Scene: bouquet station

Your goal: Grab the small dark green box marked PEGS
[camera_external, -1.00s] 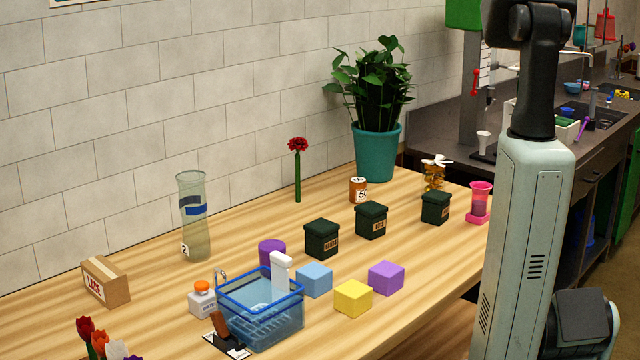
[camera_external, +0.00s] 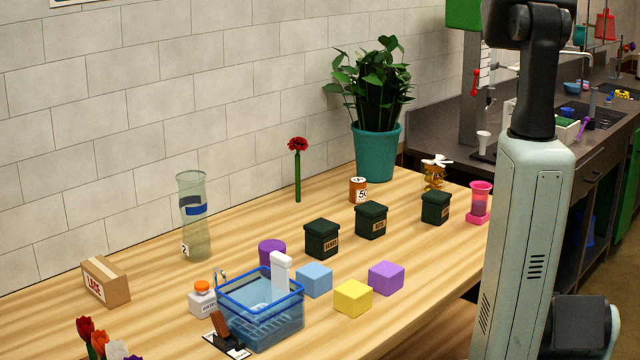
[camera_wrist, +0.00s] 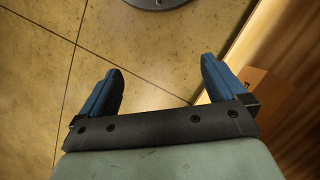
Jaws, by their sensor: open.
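Three small dark green boxes with lids and tan labels stand apart on the table: a left one (camera_external: 322,238), a middle one (camera_external: 371,219) and a right one (camera_external: 435,207). Their labels are too small to read surely, so I cannot tell which is marked PEGS. My gripper (camera_wrist: 160,85) is open and empty in the wrist view, above the tiled floor beside a wooden edge. No green box shows in the wrist view. My gripper is outside the external view, where only part of my arm shows at the right.
The wooden table (camera_external: 420,285) also holds a blue basket (camera_external: 262,325), purple (camera_external: 386,277), yellow (camera_external: 353,296) and light blue (camera_external: 314,279) blocks, an orange can (camera_external: 358,190), a pink vase (camera_external: 479,202) and a potted plant (camera_external: 376,150).

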